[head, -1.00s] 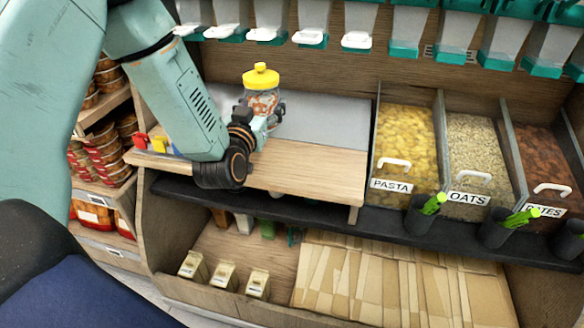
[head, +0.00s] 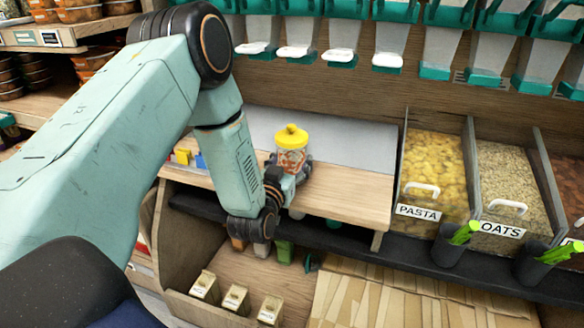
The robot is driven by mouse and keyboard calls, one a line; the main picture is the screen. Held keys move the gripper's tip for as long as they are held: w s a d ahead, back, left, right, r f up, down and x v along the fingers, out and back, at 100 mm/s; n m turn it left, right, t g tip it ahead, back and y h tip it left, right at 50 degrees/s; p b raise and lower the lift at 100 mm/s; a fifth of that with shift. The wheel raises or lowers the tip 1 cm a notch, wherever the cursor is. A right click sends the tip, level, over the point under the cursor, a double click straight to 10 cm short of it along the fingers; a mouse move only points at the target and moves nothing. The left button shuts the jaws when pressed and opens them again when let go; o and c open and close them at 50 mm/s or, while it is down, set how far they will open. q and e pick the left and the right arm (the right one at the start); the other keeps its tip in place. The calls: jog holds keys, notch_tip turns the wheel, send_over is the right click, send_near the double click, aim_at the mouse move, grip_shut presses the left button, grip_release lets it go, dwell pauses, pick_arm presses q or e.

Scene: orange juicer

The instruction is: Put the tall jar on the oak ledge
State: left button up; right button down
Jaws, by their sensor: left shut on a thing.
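The tall jar (head: 292,160) is clear with a yellow lid and orange-patterned contents. It stands upright at the oak ledge (head: 345,196), a pale wood shelf with a grey panel behind it. My left gripper (head: 290,172) is shut on the jar from the near left side, and its fingers hide the jar's lower part. I cannot tell whether the jar's base touches the wood. My right gripper is not in view.
Bins of pasta (head: 432,170) and oats (head: 510,185) stand to the right. Dispensers with white spouts (head: 341,55) hang above. Small coloured items (head: 183,156) sit at the ledge's left end. A dark cup (head: 450,246) sits in front of the bins. The ledge's right part is clear.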

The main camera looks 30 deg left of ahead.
pick_arm(q)
jog(key=shift+w+f, duration=0.15)
jog(key=shift+f, duration=0.15)
jog(key=shift+r, duration=0.1)
jog(key=o, duration=1.3)
jog(key=shift+s, duration=0.2)
jog(key=shift+c, duration=0.2)
jog(key=shift+w, duration=0.1)
